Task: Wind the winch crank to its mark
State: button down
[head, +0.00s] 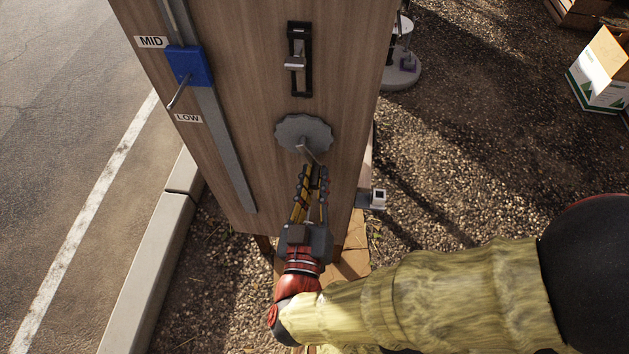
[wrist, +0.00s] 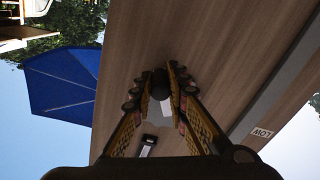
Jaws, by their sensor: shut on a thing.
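The winch crank shows in the head view as a grey scalloped disc (head: 303,131) on the wooden panel, with a pale metal arm (head: 308,151) reaching down and right from it. My gripper (head: 314,168) is just below the disc, its yellow and black fingers shut on the crank's handle end. In the wrist view my gripper (wrist: 161,82) closes around a dark round knob, with a pale metal piece (wrist: 160,107) between the fingers. Much of the handle is hidden by the fingers. I cannot make out a mark for the crank.
The wooden panel (head: 250,75) carries a blue slider (head: 188,65) on a rail, labels MID and LOW, and a black-framed latch (head: 299,60) above the disc. A small grey box (head: 378,198) sits at its right edge.

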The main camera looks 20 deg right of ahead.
dwell(0.4)
jog(key=c, duration=1.7)
grip_release()
jog(key=shift+r, duration=0.1)
notch_tip(320, 180, up, 10)
jog(key=shift+f, duration=0.15)
